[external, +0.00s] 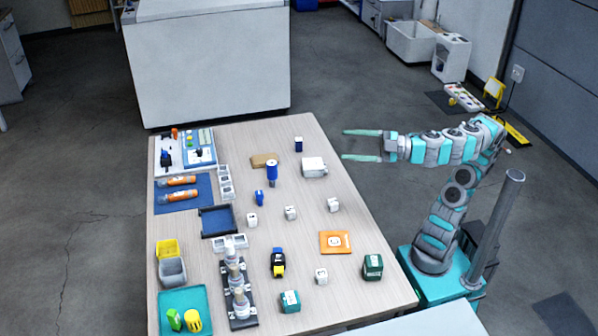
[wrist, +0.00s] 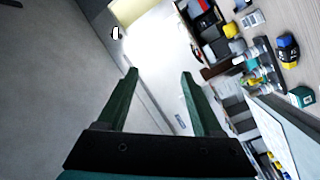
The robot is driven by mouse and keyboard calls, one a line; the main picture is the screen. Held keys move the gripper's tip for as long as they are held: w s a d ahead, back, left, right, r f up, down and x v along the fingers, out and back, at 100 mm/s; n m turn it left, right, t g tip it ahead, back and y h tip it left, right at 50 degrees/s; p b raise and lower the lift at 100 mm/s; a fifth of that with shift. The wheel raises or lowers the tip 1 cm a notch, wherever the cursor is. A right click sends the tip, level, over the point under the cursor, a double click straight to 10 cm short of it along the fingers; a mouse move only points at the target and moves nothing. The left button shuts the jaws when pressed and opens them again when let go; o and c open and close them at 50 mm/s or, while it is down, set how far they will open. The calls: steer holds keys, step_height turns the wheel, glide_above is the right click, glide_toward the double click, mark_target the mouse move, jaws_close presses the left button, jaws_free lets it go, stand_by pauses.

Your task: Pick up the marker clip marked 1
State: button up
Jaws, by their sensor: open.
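Several small white blocks with dark marks stand on the table, at centre left (external: 252,219), centre (external: 291,213), centre right (external: 333,205) and nearer the front (external: 321,276). They look like the marker clips, but I cannot read which one carries a 1. My gripper (external: 345,145) is open and empty, with its two green fingers apart. It is level with the table's far right part, well away from these blocks. In the wrist view my gripper (wrist: 159,73) also shows open with nothing between its fingers.
A black rack (external: 243,311) and teal tray (external: 200,298) stand at the front left.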

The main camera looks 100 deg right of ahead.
steer(key=w+a+r+y, duration=0.1)
steer(key=w+a+y, duration=0.1)
steer(key=w+a, duration=0.55)
steer(key=w+a+r+y, duration=0.1)
steer(key=w+a, duration=0.4)
steer(key=w, duration=0.5)
steer(key=d+f+n+g+h+p, duration=0.1)
steer(key=d+f+n+g+h, duration=0.1)
steer(key=d+f+h, duration=0.2)
steer(key=n+g+h+p, duration=0.4)
steer(key=n+g+h, duration=0.3)
steer(key=n+g, duration=0.5)
glide_toward(335, 205)
steer(key=w+d+m+g, duration=0.2)
steer(key=shift+w+d+f, duration=0.15)
steer(key=shift+d+f, duration=0.2)
steer(key=shift+s+d+f+g, duration=0.15)
steer(key=shift+s+f+g, duration=0.05)
steer(key=shift+g, duration=0.1)
steer(key=shift+x, duration=0.8)
steer(key=shift+p+x, duration=0.3)
steer(key=shift+x, duration=2.65)
jaws_close()
